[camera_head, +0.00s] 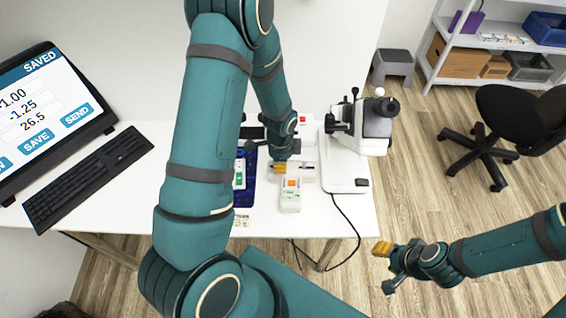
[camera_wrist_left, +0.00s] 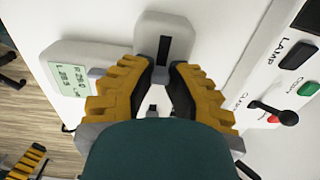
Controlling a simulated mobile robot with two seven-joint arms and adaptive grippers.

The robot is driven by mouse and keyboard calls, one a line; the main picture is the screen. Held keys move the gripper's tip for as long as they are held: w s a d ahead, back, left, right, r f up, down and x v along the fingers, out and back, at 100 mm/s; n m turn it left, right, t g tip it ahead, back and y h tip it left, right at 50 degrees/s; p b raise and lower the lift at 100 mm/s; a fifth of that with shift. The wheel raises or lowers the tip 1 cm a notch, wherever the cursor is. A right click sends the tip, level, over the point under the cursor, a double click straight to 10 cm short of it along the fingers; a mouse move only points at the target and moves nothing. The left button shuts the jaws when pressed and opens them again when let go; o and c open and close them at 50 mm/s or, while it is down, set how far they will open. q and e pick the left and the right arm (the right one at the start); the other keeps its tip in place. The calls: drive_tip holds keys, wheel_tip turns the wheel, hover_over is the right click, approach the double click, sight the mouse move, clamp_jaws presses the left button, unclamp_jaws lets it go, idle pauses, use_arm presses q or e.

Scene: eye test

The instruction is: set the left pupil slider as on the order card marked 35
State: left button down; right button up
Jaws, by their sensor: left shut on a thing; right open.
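A white measuring device (camera_head: 291,197) lies near the table's front edge. In the left wrist view a pale housing with a dark slot (camera_wrist_left: 163,47) lies just beyond my fingertips, and a pale green display (camera_wrist_left: 72,80) with an R and an L line sits to the left; its digits are too small to read surely. My left gripper (camera_head: 279,168) reaches down over the device area; in the wrist view its yellow fingers (camera_wrist_left: 162,72) are shut on a small part, likely the slider, mostly hidden between them. My right gripper (camera_head: 384,268) is open and empty, off the table. No card number 35 is legible.
A blue tray (camera_head: 244,198) with a card stands left of the device, partly behind my left arm. A white optical instrument (camera_head: 373,127) stands to the right. A keyboard (camera_head: 88,178) and a screen (camera_head: 45,105) are at the left.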

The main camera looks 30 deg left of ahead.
use_arm(q)
drive_tip(key=c, duration=1.2)
unclamp_jaws()
drive_tip(key=shift+a, duration=0.1)
wheel_tip(320, 180, up, 12)
drive_tip(key=shift+s+f, duration=0.1)
drive_tip(key=shift+s, duration=0.1)
